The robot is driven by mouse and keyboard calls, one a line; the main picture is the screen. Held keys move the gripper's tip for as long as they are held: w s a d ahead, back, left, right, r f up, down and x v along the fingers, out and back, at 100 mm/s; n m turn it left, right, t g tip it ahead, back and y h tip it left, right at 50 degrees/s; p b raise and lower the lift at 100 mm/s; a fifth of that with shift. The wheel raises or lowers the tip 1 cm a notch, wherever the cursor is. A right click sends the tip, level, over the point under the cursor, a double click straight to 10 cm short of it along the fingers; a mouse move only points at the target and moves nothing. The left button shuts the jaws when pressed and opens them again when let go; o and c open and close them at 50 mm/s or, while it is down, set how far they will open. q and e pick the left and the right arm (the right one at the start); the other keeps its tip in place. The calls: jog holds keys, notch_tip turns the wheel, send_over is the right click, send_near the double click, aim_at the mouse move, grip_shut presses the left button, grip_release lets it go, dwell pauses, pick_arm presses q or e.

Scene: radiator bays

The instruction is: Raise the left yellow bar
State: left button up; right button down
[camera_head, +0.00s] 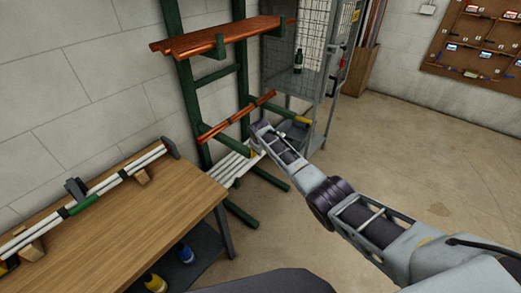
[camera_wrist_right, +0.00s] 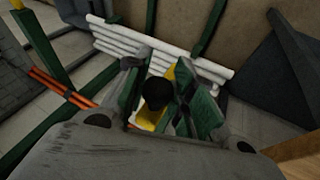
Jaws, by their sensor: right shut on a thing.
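The head view shows a green rack with short arms and yellow tips. One yellow piece (camera_head: 254,153) is at the left, partly hidden by my right gripper (camera_head: 262,138); another yellow piece (camera_head: 303,120) sits farther right. In the right wrist view a yellow bar (camera_wrist_right: 147,116) with a round black end lies between the fingers of my right gripper (camera_wrist_right: 162,97), which is shut on it. Much of the bar is hidden by the fingers and the gripper body. My left gripper is not in view.
White pipes (camera_head: 233,164) lie low on the rack, copper-coloured pipes (camera_head: 235,118) above them. A wooden bench (camera_head: 130,225) with a long white pipe assembly (camera_head: 82,200) stands at the left. A wire-mesh cage (camera_head: 325,90) stands behind. The floor at the right is clear.

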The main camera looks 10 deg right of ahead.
jog(key=shift+w+a+r, duration=0.3)
jog(key=shift+w+r, duration=0.1)
jog(key=shift+r, duration=0.3)
jog(key=c, duration=1.2)
grip_release()
jog(key=shift+a, duration=0.1)
jog(key=shift+s+r, duration=0.1)
jog(key=shift+s+a+r, duration=0.2)
jog(key=shift+s+r, duration=0.25)
jog(key=shift+r, duration=0.05)
jog(key=d+v, duration=0.1)
jog(key=v, duration=0.8)
jog(key=shift+s+r, duration=0.15)
jog(key=shift+s, duration=0.35)
